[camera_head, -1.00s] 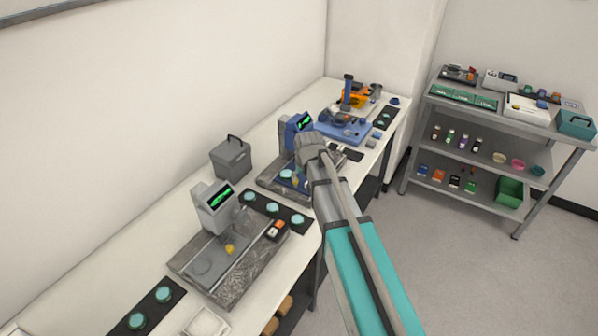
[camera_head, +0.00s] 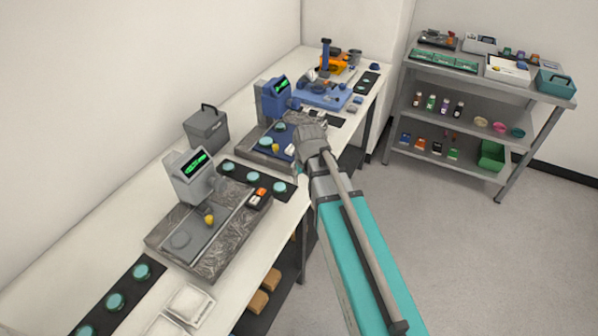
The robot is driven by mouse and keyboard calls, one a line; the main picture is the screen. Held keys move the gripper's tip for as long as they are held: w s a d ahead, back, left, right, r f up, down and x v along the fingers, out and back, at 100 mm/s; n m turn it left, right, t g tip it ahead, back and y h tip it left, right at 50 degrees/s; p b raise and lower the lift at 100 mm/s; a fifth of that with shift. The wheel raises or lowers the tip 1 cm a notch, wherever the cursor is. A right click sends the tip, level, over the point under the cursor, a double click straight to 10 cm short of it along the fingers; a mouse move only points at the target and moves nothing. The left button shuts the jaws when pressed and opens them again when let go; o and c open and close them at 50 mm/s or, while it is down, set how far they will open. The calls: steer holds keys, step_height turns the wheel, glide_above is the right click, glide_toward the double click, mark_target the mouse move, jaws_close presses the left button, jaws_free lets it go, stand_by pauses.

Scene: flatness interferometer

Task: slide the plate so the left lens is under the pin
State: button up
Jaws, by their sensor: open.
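The blue instrument (camera_head: 270,100) with a green-lit screen stands on a grey stone base (camera_head: 246,146) on the bench. A blue plate (camera_head: 267,139) lies on that base. A teal lens (camera_head: 280,127) shows on its left part, and a yellow knob (camera_head: 275,148) sits towards its front. The plate's right part is partly covered by my arm. I cannot make out the pin. My gripper (camera_head: 307,146) is at the plate's right side, above the base; it is open, with its fingertips mostly hidden. I cannot tell whether it touches the plate.
A grey instrument (camera_head: 190,174) with its own plate stands nearer on the bench. A black mat (camera_head: 234,171) with teal discs lies between the instruments. A grey box (camera_head: 206,131) is by the wall. A blue tray (camera_head: 322,97) lies beyond. A shelf cart stands right.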

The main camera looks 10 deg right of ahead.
steer(key=shift+s+d+f+b, duration=0.3)
steer(key=shift+s+f, duration=0.15)
steer(key=shift+s, duration=0.15)
steer(key=shift+s+d+f+b, duration=0.25)
steer(key=shift+s+f, duration=0.2)
steer(key=shift+s, duration=0.15)
steer(key=shift+w+a+r, duration=0.1)
steer(key=n+t+p, duration=0.1)
steer(key=t+p, duration=0.1)
steer(key=p, duration=0.9)
glide_toward(275, 146)
steer(key=v, duration=0.4)
steer(key=shift+s+d+t+y, duration=0.2)
steer(key=shift+d+t+y, duration=0.1)
steer(key=shift+d, duration=0.1)
steer(key=b+x, duration=1.2)
steer(key=x, duration=0.1)
steer(key=shift+f, duration=0.3)
steer(key=shift+b, duration=0.3)
jaws_close()
